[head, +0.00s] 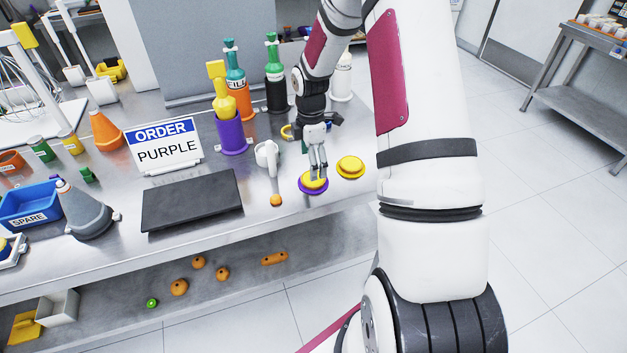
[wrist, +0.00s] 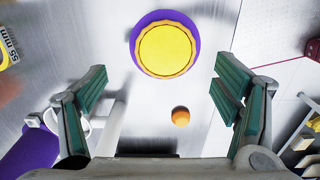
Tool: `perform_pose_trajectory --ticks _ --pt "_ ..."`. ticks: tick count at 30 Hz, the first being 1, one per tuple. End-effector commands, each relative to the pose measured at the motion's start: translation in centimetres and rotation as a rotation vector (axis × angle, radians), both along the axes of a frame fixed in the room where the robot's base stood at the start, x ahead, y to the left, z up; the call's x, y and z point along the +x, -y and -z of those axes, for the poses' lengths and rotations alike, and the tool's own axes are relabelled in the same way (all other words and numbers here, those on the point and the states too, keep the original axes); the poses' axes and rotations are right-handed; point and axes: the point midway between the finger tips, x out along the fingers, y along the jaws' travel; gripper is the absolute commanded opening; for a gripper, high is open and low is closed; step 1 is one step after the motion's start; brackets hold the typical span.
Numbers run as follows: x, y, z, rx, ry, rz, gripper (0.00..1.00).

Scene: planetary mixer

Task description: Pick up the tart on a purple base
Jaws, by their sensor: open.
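The tart on a purple base (head: 313,184) has a yellow top and sits near the front edge of the steel table. In the wrist view the tart (wrist: 166,49) shows whole, its purple base around the crust, ahead of the fingertips and midway between them. My gripper (head: 317,170) is above the tart in the head view, its fingers pointing down and covering part of the yellow top. I cannot tell whether a fingertip touches the tart.
A second yellow tart (head: 351,166) sits just right of it. A small orange ball (head: 276,200) lies to its left, also seen in the wrist view (wrist: 181,117). A white mug (head: 267,158), a purple container (head: 231,136) and a dark board (head: 192,200) stand further left.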

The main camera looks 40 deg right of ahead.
Motion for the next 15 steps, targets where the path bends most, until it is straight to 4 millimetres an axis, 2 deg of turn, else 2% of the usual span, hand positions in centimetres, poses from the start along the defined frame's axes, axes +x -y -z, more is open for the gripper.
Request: perform_pose_trajectory --ticks 10,15 --pt "-0.8 0.2 4.3 0.002 -0.003 0.000 0.83" --pt "-0.7 0.2 5.1 0.000 0.001 0.000 0.83"
